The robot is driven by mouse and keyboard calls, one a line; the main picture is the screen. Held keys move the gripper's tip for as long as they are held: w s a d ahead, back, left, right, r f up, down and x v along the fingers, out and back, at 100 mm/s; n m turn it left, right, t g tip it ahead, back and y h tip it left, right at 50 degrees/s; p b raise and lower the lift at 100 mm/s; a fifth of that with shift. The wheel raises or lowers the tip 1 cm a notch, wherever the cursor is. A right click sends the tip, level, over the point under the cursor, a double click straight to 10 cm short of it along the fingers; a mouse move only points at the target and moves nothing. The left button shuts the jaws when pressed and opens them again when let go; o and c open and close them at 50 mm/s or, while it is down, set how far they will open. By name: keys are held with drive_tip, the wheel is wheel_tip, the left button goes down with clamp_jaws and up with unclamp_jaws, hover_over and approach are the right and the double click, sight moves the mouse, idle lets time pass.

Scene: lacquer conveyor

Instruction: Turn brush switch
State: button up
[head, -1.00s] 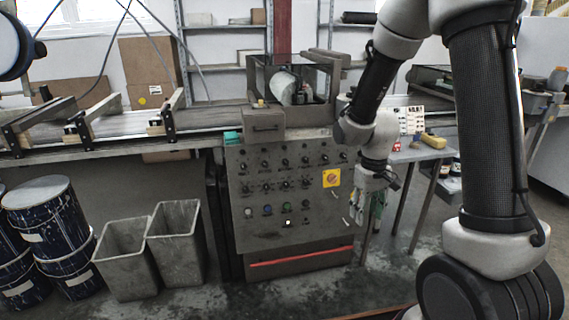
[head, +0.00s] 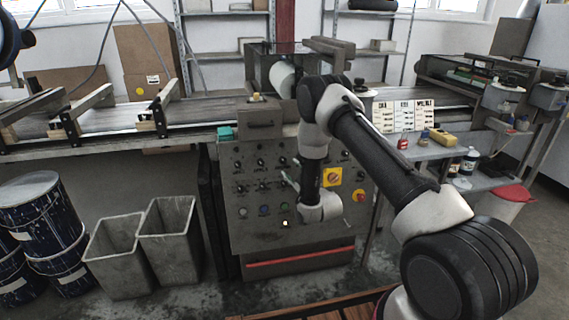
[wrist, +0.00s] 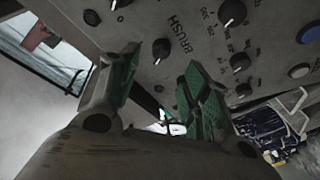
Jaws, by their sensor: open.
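The control panel (head: 250,207) with its rows of black knobs faces me in the head view. In the wrist view a black knob (wrist: 161,48) sits beside the word BRUSH on the grey panel face. My gripper (wrist: 163,72) is open, with its green-padded fingers on either side below this knob. The fingers look empty, and the knob appears just beyond the gap between their tips. I cannot tell whether they touch the panel. In the head view my arm covers the middle of the panel and mostly hides the gripper.
The panel also bears a yellow switch plate (head: 332,177) and a red button (head: 359,197). Grey bins (head: 168,240) and paint drums (head: 40,215) stand to the left.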

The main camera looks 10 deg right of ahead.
sight(285, 162)
drive_tip(key=x, duration=0.7)
drive_tip(key=shift+w, duration=0.3)
drive_tip(key=c, duration=1)
